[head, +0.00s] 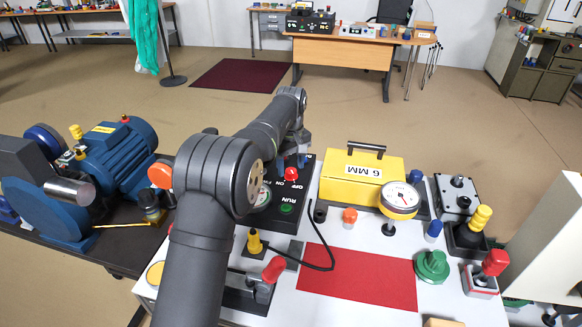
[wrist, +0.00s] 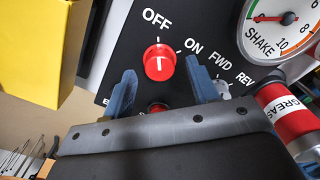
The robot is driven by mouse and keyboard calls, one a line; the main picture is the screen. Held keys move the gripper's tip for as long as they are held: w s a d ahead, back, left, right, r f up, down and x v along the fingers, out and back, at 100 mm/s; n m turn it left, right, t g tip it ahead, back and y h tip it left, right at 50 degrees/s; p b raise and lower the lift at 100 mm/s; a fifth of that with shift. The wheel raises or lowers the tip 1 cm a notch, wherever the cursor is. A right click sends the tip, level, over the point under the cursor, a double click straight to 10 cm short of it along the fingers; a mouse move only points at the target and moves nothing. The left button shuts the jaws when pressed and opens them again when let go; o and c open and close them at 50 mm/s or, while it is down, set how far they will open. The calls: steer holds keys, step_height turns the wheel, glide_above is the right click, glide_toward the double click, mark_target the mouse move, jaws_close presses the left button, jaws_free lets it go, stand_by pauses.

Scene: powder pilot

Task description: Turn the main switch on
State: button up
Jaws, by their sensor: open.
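The main switch is a red round knob (wrist: 159,62) on a black panel (wrist: 118,55), between the labels OFF and ON in the wrist view. Its white pointer line appears to point up toward the OFF mark. In the head view the red knob (head: 291,174) shows just below my gripper (head: 302,143), beside the arm. In the wrist view my gripper (wrist: 160,70) is open, its two blue fingers on either side of the knob. Gaps show between the fingers and the knob; the depth of the fingertips is hard to tell.
The wrist view shows a SHAKE dial (wrist: 275,22), a FWD/REV selector (wrist: 222,88) partly behind a finger, a GREASE can (wrist: 290,110) and another red control (wrist: 157,106). A red mat (head: 358,280) is bare.

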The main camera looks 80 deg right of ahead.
steer(key=shift+f, duration=0.55)
steer(key=c, duration=1)
steer(key=shift+o, duration=0.2)
